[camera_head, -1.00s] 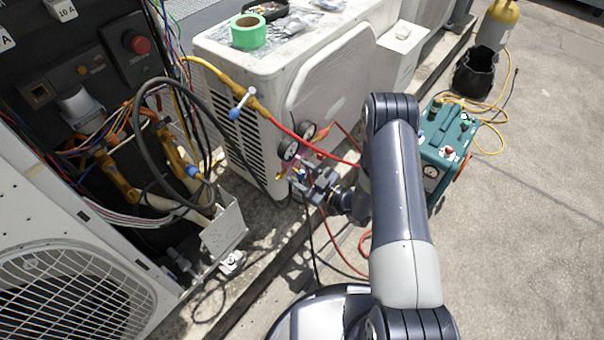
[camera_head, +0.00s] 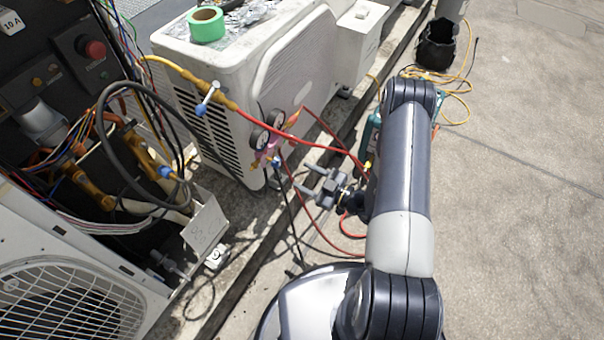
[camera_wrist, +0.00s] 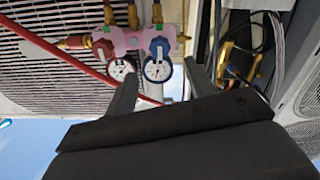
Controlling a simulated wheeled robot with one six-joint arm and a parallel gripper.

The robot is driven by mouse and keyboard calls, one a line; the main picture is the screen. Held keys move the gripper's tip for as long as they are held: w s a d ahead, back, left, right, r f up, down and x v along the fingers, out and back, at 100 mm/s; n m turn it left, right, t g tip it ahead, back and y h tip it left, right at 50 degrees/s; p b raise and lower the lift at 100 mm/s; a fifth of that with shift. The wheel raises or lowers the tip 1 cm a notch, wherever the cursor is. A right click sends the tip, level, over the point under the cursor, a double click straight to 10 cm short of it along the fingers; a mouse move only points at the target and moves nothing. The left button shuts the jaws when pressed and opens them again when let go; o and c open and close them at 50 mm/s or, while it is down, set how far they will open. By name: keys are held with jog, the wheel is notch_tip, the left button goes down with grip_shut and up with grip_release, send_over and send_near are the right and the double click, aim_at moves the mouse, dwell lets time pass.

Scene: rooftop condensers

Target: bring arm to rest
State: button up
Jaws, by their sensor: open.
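My gripper (camera_head: 308,180) is open and empty in the head view, a little to the right of the pink gauge manifold (camera_head: 268,158) and apart from it. In the wrist view its two fingers (camera_wrist: 162,82) reach up with a gap between them. The manifold (camera_wrist: 140,40) shows beyond the fingers in the wrist view, with two round dials and a blue and a red knob. It hangs by the corner of the white condenser unit (camera_head: 300,70). Nothing is between the fingers.
A red hose (camera_head: 318,145) crosses above my gripper, and another hangs below. An open electrical panel (camera_head: 60,110) with wires and a fan unit (camera_head: 70,300) stand at left. Green tape (camera_head: 206,24) lies on the condenser. A black bucket (camera_head: 437,44) stands at back right. Concrete at right is clear.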

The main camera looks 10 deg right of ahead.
aim_at(280, 164)
jog(key=b+x, duration=0.1)
jog(key=x, duration=1)
jog(key=shift+d, duration=0.1)
dwell(0.4)
